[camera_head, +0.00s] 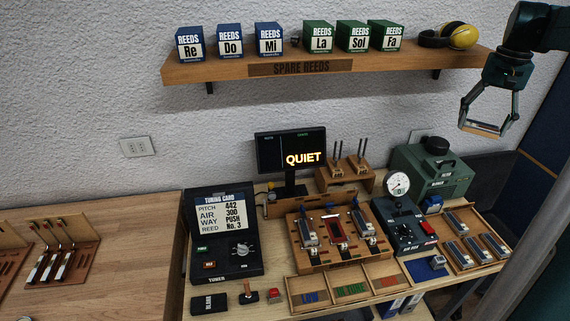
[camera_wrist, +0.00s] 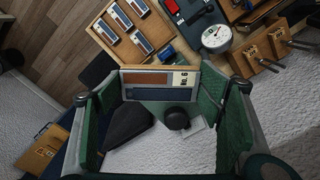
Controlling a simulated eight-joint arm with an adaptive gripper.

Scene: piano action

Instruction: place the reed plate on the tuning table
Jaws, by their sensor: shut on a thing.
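My gripper (camera_head: 481,124) is at the upper right in the head view, high in the air to the right of the shelf. It is shut on a flat reed plate (camera_head: 485,129), held by its ends between the fingertips. In the wrist view the plate (camera_wrist: 150,78) spans my gripper (camera_wrist: 160,85) and shows a brown strip, a grey-blue strip and a small white label. The wooden stand with several reed pieces (camera_head: 335,254), perhaps the tuning table, stands at the bench centre, far below and left of my gripper. The middle piece on it is red.
A tray of grey plates (camera_head: 467,258) lies at the bench's right, beside the gauge box (camera_head: 403,236). A green machine (camera_head: 432,170) stands behind. The shelf (camera_head: 330,68) with boxes and yellow earmuffs is left of my gripper. A display (camera_head: 290,152) reads QUIET.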

